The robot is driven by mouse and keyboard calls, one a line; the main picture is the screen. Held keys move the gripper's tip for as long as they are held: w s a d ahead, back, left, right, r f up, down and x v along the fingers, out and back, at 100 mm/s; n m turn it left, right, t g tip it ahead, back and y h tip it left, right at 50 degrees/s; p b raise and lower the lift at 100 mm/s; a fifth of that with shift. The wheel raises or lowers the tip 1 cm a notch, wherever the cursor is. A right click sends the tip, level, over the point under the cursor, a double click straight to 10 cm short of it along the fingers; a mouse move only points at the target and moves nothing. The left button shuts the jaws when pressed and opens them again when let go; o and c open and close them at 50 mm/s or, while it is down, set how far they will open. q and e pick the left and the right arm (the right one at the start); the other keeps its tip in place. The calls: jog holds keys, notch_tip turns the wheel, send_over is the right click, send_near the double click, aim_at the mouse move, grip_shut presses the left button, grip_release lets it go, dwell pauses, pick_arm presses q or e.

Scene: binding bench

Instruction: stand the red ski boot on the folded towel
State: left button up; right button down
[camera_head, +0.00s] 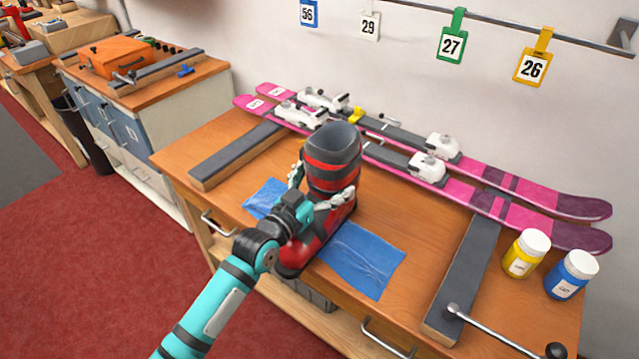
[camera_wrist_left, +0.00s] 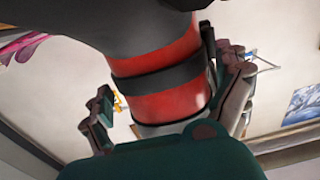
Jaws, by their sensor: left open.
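The red ski boot (camera_head: 333,172), red and black with a dark open top, stands upright over the blue folded towel (camera_head: 362,262). The towel shows on both sides of it. Its toe points to the bench's front edge; the sole's contact is partly hidden by my arm. My left gripper (camera_head: 322,192) is open, with one finger on each side of the boot's shaft. In the left wrist view the shaft (camera_wrist_left: 165,75) is between the spread fingers, with a gap on the left; the right finger is close to it. My right gripper is not in view.
Pink skis (camera_head: 480,195) with white bindings lie along the back of the bench. Dark padded bars (camera_head: 465,275) lie at the right and left (camera_head: 235,155). Yellow (camera_head: 526,254) and blue (camera_head: 571,275) jars stand at the right. A lever (camera_head: 500,335) is at the front right.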

pick_arm(q)
jog(key=shift+r, duration=0.45)
jog(key=shift+s+a+r+p, duration=0.1)
jog(key=shift+s+a+p, duration=0.05)
jog(key=shift+p, duration=0.2)
jog(key=b+v, duration=0.1)
jog(key=v, duration=1)
jog(key=shift+s+a, duration=0.2)
jog(key=shift+s, duration=0.05)
